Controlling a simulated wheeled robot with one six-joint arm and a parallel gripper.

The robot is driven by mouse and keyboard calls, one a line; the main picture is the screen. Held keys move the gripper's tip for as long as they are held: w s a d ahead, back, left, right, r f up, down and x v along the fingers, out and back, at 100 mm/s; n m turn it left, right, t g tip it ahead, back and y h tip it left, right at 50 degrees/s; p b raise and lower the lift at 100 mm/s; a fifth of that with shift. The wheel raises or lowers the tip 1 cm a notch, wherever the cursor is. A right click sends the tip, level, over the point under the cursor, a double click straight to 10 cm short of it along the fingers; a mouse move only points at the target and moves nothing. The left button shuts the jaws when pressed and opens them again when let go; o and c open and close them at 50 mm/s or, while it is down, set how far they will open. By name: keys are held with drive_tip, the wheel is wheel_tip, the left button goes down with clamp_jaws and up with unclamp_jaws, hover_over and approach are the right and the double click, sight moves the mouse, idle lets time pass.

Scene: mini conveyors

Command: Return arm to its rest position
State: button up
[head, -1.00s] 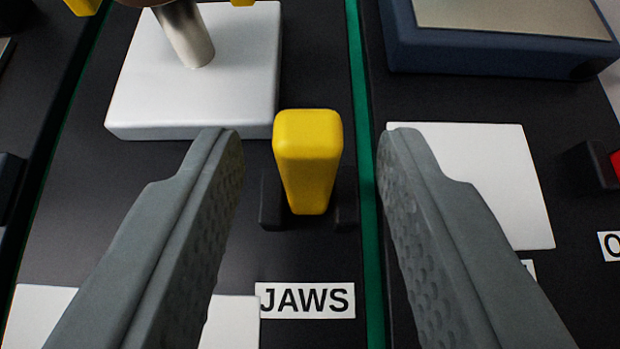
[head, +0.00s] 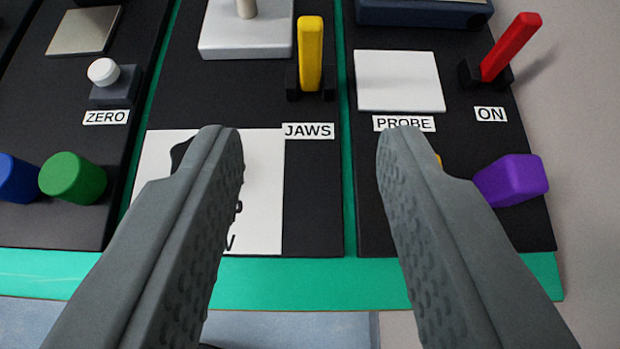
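My gripper (head: 310,140) is open and empty, with two grey fingers reaching up the picture from the bottom edge. Between and beyond the fingertips lies the black panel with the JAWS label (head: 308,131). The yellow lever (head: 311,55) stands upright in its black bracket above that label, apart from the fingers. The left finger hides part of a white printed card (head: 262,200). The right finger partly hides a small orange thing behind its tip.
A red lever (head: 511,47) leans right above the ON label. A purple knob (head: 510,181) is close to the right finger. Green (head: 73,178) and blue (head: 17,178) knobs and a white button (head: 103,71) are at left. The green board edge (head: 300,284) runs along the front.

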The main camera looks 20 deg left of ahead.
idle(0.4)
drive_tip(key=s+a+r+t+h, duration=0.1)
drive_tip(key=s+a+r+t, duration=0.3)
drive_tip(key=r, duration=0.4)
drive_tip(key=s+a+r+t+h, duration=0.2)
drive_tip(key=s+a+r+t, duration=0.1)
drive_tip(key=a+r, duration=0.4)
drive_tip(key=s+a+m, duration=0.2)
drive_tip(key=s+a, duration=0.1)
drive_tip(key=s, duration=0.6)
drive_tip(key=s+a+m, duration=0.1)
drive_tip(key=s+a, duration=0.3)
drive_tip(key=s, duration=0.5)
drive_tip(key=shift+s+f+m+g+h, duration=0.25)
drive_tip(key=shift+f+m+g+h, duration=0.15)
drive_tip(key=shift+f, duration=0.05)
